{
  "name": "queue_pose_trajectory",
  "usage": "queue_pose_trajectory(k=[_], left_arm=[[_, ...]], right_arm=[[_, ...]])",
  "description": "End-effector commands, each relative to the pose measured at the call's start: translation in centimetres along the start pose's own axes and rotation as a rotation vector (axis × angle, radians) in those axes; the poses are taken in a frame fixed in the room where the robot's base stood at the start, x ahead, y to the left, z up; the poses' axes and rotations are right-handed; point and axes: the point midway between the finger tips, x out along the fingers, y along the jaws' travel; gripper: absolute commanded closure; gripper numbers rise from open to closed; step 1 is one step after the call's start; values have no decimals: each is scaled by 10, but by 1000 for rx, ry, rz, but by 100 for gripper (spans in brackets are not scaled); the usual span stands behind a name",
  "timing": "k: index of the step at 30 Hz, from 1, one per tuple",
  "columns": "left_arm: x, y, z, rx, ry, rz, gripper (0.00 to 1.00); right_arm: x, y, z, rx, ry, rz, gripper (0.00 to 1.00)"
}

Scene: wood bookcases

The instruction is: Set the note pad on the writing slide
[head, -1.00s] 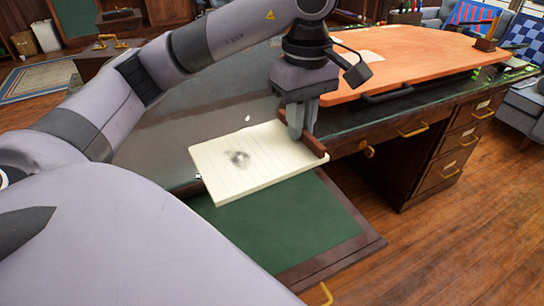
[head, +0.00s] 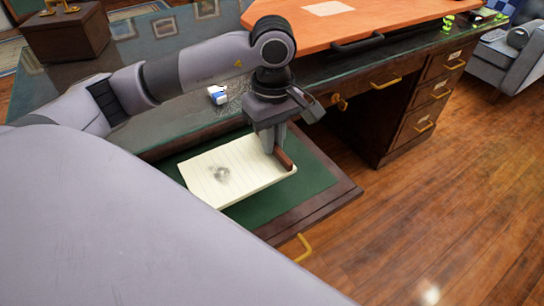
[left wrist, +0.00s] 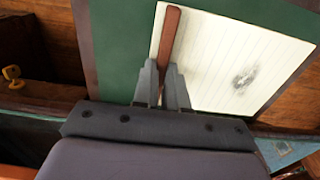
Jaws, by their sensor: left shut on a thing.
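The note pad (head: 225,172) is cream with ruled lines, a dark smudge and a brown binding strip along its right edge. My left gripper (head: 272,150) is shut on that strip. The pad lies flat over the green surface of the writing slide (head: 318,178), a pulled-out board with a dark wood frame; I cannot tell whether it touches. The left wrist view also shows the pad (left wrist: 225,65), with the brown strip between my fingers (left wrist: 163,85) and the green slide (left wrist: 115,40) beside it. My right gripper is not in view.
The dark desk top (head: 180,125) borders the slide at the back, with a small white and blue box (head: 217,94) on it. An orange board (head: 330,22) with a black handle lies further back. A brass pull (head: 303,248) sticks out at the slide's front. Wood floor is clear at right.

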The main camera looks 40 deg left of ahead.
Motion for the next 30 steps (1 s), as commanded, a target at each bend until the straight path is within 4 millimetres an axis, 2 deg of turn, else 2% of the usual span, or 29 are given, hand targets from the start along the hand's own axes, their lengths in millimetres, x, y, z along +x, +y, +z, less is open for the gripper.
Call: queue_pose_trajectory(k=[7,14,26,27,28,29,30], left_arm=[[19,0,0,-2,0,-1,100],[51,0,0,-1,0,-1,100],[57,1,0,-1,1,1,100],[56,1,0,-1,0,1,78],[55,1,0,-1,0,1,68],[55,0,0,-1,0,1,62],[55,0,0,-1,0,1,62]], right_arm=[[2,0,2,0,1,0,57],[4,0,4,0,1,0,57],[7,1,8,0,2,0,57],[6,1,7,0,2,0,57],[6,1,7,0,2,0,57],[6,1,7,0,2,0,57],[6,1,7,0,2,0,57]])
